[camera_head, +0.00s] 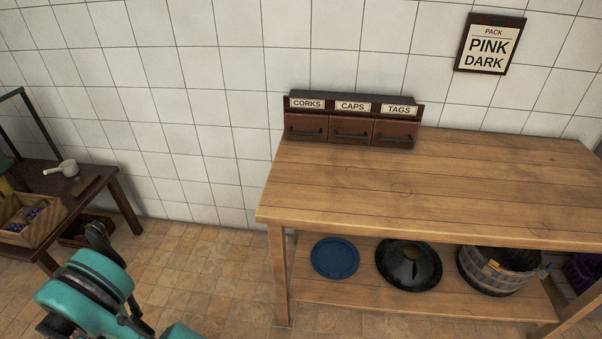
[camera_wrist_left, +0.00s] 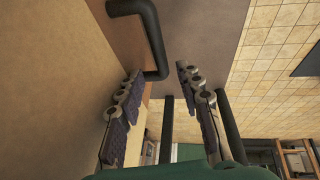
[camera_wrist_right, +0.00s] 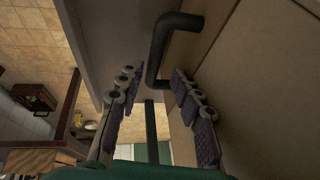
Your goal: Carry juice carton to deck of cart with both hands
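In the left wrist view a broad brown face (camera_wrist_left: 50,70), likely the juice carton's side, fills the left. A dark bent handle (camera_wrist_left: 150,35) stands out from it. My left gripper (camera_wrist_left: 160,72) is open, with the handle's near end just beyond its fingertips. The right wrist view mirrors this: a brown face (camera_wrist_right: 260,70) on the right and a dark handle (camera_wrist_right: 158,45). My right gripper (camera_wrist_right: 153,75) is open, its fingertips near that handle's end. Contact cannot be told. Carton and grippers are outside the head view. I cannot identify the cart's deck.
A wooden table (camera_head: 480,170) bears a drawer box (camera_head: 350,130). Its lower shelf holds a blue lid (camera_head: 335,258), a black round object (camera_head: 408,265) and a basket (camera_head: 497,270). A dark low table (camera_head: 95,185) with a crate (camera_head: 35,225) stands left. Tiled floor (camera_head: 205,260) lies between.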

